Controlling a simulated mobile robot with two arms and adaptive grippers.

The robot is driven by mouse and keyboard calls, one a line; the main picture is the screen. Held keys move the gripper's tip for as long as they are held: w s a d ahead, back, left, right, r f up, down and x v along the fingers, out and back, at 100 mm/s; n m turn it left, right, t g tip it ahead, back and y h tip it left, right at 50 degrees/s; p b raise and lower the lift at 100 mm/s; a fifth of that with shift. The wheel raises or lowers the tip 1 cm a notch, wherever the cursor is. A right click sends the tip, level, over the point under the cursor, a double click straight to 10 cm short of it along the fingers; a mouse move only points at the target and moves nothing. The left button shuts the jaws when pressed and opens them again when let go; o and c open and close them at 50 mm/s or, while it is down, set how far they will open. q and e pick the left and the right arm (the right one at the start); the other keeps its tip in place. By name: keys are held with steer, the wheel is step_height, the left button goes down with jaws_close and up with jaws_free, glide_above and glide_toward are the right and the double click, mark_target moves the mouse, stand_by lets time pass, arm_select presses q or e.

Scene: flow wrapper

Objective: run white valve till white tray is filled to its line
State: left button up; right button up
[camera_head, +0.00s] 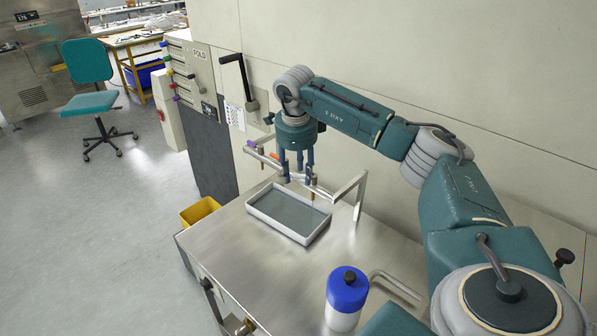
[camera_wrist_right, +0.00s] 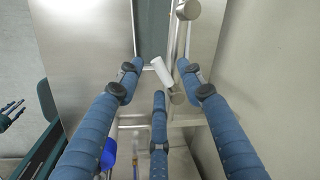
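The white tray (camera_head: 321,233) sits on the metal bench under a pipe frame; its inside looks grey-green. I cannot make out a fill line or the liquid level. My right gripper (camera_head: 300,180) hangs fingers-down over the frame behind the tray. In the right wrist view, a tilted white cylindrical handle (camera_wrist_right: 161,70), apparently the white valve, lies between the spread fingers of this gripper. The fingers are open and look apart from the handle. In the head view the fingers hide the handle. Dark prongs (camera_wrist_right: 12,112) at the left edge may be my left gripper; their state is unclear.
Purple (camera_head: 251,144) and orange (camera_head: 275,157) handles sit on the same pipe frame (camera_head: 349,187). A blue-capped white bottle (camera_head: 343,315) stands near the bench front, beside a bent metal handle (camera_head: 398,287). A yellow bin (camera_head: 200,211) is left of the bench. The wall is close behind.

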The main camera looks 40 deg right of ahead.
steer(key=shift+r, duration=0.1)
step_height(320, 180, up, 12)
steer(key=s+a, duration=0.1)
steer(key=shift+s+a+f, duration=0.2)
steer(key=shift+a, duration=0.2)
stand_by(6.9)
